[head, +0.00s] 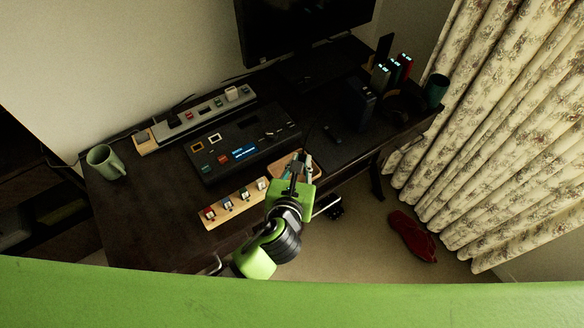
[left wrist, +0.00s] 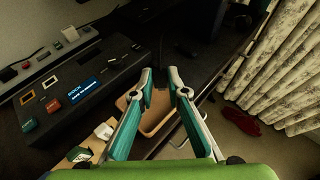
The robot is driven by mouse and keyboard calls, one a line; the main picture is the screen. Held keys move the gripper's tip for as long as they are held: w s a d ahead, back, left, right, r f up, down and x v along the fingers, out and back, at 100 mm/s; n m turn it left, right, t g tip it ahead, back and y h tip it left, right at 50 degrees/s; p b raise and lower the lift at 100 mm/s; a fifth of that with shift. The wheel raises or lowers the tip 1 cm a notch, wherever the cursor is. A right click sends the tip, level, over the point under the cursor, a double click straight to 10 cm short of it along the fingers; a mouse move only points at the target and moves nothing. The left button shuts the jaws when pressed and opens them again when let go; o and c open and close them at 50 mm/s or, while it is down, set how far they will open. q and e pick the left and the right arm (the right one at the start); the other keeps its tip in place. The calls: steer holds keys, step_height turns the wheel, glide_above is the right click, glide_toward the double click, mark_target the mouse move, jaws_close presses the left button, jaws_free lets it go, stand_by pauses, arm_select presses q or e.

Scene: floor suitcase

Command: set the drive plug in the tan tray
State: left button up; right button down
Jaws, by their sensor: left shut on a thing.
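The tan tray (head: 277,167) lies at the front edge of the dark desk, partly hidden by my left gripper (head: 298,164). In the left wrist view the tan tray (left wrist: 152,124) shows between and below the fingers of the left gripper (left wrist: 161,85). The fingers are shut on a small dark thing (left wrist: 159,97), which I take to be the drive plug. It appears over the tray; I cannot tell whether it touches the tray floor. My right gripper is not in view.
A wooden strip with several small coloured plugs (head: 233,204) lies left of the tray. A dark dock console (head: 243,146) stands behind it, with a grey power strip (head: 190,120) further back. A green mug (head: 105,161) stands at the left.

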arm_select(q)
steer(key=f, duration=0.1)
steer(key=w+a+f, duration=0.2)
steer(key=shift+f, duration=0.25)
steer(key=shift+w+f+b, duration=0.15)
steer(key=shift+f+b, duration=0.2)
steer(key=shift+f, duration=1.4)
steer(key=shift+f, duration=0.2)
steer(key=o, duration=0.8)
steer(key=shift+c, duration=0.2)
steer(key=shift+r, duration=0.1)
steer(key=shift+r, duration=0.25)
steer(key=v, duration=1.2)
steer(key=shift+f, duration=0.15)
